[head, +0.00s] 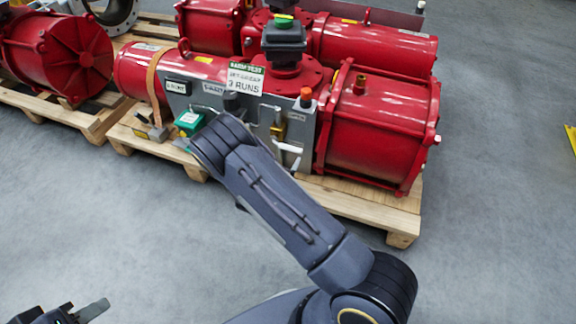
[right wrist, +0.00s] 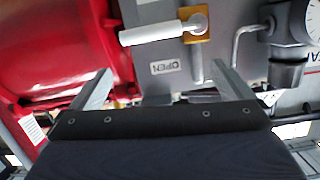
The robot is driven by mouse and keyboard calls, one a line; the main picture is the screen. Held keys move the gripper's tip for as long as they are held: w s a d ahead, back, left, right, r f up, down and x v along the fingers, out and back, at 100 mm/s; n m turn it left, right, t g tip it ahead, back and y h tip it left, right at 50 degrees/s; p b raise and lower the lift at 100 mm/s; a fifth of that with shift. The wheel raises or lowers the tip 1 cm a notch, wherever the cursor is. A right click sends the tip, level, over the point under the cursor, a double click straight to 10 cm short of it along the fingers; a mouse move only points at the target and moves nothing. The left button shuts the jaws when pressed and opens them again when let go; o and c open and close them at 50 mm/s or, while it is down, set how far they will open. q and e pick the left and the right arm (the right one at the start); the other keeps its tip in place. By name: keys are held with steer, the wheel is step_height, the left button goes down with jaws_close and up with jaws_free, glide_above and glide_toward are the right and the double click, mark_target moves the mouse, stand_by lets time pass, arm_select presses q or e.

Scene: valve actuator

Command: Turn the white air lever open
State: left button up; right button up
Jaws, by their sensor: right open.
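The white air lever (head: 288,147) is on the grey panel (head: 212,102) at the front of the red actuator. In the right wrist view the white lever (right wrist: 150,34) lies crosswise, joined to a brass valve body (right wrist: 197,37), above an OPEN label (right wrist: 166,67). My right gripper (right wrist: 160,72) is open and empty; its fingertips are below the lever in the picture, apart from it. In the head view the right gripper is hidden behind my own arm. My left gripper (head: 78,313) is partly in view at the bottom left, away from the panel; its opening is unclear.
The red actuator (head: 375,130) stands on a wooden pallet (head: 345,199). In the right wrist view a gauge (right wrist: 312,22) and a bent tube (right wrist: 238,42) are right of the lever.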

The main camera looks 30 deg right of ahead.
mark_target(290, 148)
step_height(290, 148, down, 4)
steer(key=s+n+t+h+b, duration=0.1)
steer(key=h+b, duration=0.1)
steer(key=b+x, duration=0.1)
steer(key=x, duration=0.6)
steer(key=shift+r, duration=0.15)
arm_select(q)
step_height(290, 148, down, 5)
steer(key=shift+r, duration=0.2)
arm_select(e)
steer(key=c, duration=1.4)
steer(key=shift+o, duration=0.2)
